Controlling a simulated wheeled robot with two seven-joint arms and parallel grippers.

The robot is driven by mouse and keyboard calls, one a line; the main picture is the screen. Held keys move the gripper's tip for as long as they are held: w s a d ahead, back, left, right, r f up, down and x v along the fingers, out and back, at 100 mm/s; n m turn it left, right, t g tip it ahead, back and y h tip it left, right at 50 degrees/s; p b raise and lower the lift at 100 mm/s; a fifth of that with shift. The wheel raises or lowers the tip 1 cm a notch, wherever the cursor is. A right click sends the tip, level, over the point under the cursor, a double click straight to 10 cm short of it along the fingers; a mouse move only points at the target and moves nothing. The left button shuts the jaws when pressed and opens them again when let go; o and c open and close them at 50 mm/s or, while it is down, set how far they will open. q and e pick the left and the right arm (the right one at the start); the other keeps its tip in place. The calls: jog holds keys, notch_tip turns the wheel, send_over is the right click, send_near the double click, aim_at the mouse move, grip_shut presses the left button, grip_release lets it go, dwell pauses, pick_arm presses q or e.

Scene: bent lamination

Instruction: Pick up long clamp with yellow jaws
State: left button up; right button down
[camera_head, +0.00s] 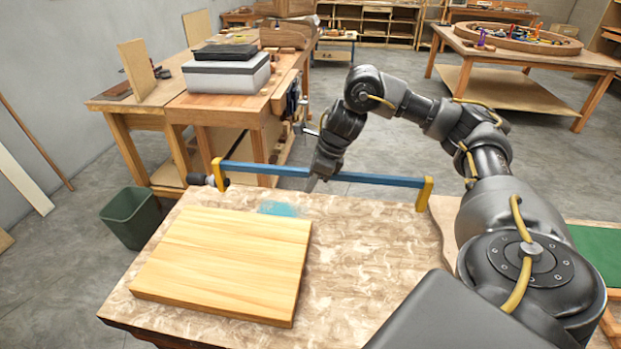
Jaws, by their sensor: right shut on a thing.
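The long clamp (380,179) has a blue bar and yellow jaws, one at each end, with a dark screw handle at its left end. It spans the far edge of the worktable (370,260), its bar running left to right. My right gripper (316,180) reaches down to the middle of the bar and is shut on it. The fingertips are small and partly hidden at the bar. I cannot tell whether the clamp is clear of the tabletop. My left gripper is not in view.
A light wooden board (225,262) lies on the table's left part, near the clamp. A blue patch (278,209) marks the tabletop. A green bin (131,217) stands on the floor at left. A workbench (180,110) with a grey box (228,75) stands behind.

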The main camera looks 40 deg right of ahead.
jog(key=s+a+r+p, duration=0.3)
jog(key=s+r+p, duration=0.1)
jog(key=r+p, duration=0.3)
jog(key=shift+s+a+r, duration=0.2)
jog(key=shift+a+r, duration=0.2)
jog(key=shift+r, duration=0.55)
dwell(0.4)
